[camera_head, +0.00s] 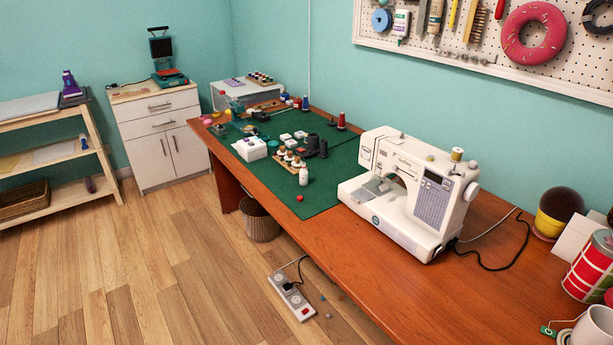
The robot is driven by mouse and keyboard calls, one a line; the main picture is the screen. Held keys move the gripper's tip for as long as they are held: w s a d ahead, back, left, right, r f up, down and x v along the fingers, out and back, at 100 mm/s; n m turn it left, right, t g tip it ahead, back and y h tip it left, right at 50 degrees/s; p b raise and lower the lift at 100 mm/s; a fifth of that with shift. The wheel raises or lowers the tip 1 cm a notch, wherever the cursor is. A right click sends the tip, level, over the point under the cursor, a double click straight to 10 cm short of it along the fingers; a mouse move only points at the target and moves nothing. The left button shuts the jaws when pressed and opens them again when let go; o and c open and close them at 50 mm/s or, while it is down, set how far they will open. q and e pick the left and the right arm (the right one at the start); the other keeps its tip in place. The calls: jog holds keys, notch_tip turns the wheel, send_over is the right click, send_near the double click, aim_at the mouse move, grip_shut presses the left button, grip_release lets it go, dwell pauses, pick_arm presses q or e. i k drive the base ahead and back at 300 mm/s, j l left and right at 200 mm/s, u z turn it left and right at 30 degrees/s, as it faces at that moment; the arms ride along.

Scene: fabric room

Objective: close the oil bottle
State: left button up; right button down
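A small white bottle (303,176), which looks like the oil bottle, stands upright near the front edge of the green mat (322,200). Its top looks pale, and I cannot make out details of its opening at this size. A small red piece (300,198), which may be its cap, lies on the mat just in front of the bottle, apart from it. Neither of my grippers is in view.
A white sewing machine (410,190) stands on the wooden table (355,265) right of the bottle. Behind the bottle are a spool rack (290,160), a white box (250,148) and dark spools. A power strip (291,296) and wicker basket (260,222) are on the floor.

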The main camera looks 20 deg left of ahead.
aim_at(304, 172)
jog(key=i+j+u, duration=0.2)
jog(key=j, duration=0.25)
jog(key=i+j+u, duration=0.15)
jog(key=i+j, duration=0.2)
jog(key=i+j+z, duration=0.1)
jog(key=i+j, duration=0.05)
